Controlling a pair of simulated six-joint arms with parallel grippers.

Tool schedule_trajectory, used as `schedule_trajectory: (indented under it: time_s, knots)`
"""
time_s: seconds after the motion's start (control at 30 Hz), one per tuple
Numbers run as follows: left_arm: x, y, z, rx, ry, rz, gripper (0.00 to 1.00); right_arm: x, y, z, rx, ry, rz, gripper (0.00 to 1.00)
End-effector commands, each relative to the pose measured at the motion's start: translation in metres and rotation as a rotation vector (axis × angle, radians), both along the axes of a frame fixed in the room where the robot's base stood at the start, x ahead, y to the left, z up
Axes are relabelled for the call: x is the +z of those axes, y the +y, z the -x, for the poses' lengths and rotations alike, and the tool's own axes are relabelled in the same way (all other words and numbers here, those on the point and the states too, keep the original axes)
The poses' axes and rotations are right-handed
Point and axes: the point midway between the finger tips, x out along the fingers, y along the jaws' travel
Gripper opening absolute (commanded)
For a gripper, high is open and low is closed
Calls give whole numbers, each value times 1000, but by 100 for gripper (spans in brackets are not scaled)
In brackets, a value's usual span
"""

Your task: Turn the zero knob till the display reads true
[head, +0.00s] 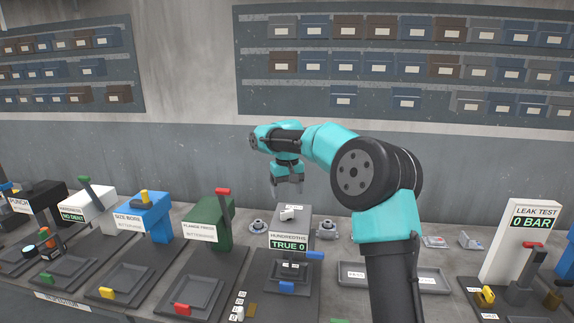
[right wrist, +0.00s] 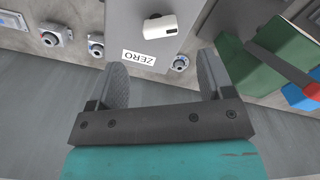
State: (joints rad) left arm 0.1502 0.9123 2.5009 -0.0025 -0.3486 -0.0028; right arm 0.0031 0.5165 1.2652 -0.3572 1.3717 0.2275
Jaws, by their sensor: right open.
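The grey gauge unit (head: 290,226) stands at the middle of the bench, and its green-lettered display (head: 289,245) reads "TRUE 0". The white zero knob (head: 288,213) is on its top. In the right wrist view the knob (right wrist: 160,27) lies beside the "ZERO" label (right wrist: 150,57). My right gripper (head: 288,186) hangs above the knob, open and empty, with its fingers apart. In the wrist view the knob is beyond the fingertips (right wrist: 168,68), not between them. My left gripper is not in view.
A green station (head: 209,222) with a red-topped lever and a blue station (head: 143,215) stand to the left. A grey tray (head: 392,290) lies at the right. The white leak test stand (head: 510,262) is further right. Small metal fittings (head: 327,229) flank the gauge.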

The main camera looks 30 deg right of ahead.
Motion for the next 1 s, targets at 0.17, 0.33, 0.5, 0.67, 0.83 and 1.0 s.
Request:
schedule_trajectory:
  time_s: [0.17, 0.33, 0.5, 0.67, 0.83, 1.0]
  knots:
    - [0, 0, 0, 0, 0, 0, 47, 36, 1, -1, 1, -4, 0, 74]
    - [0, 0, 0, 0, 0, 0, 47, 67, 0, -1, 0, -4, 1, 74]
    - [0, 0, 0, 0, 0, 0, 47, 85, 1, -1, 1, -2, 0, 74]
    - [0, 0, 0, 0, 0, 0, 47, 91, 0, 0, 1, 0, 0, 74]
    - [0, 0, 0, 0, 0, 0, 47, 91, 0, 0, 1, 0, 0, 74]
    - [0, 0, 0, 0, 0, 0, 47, 91, 0, 0, 1, 0, 0, 74]
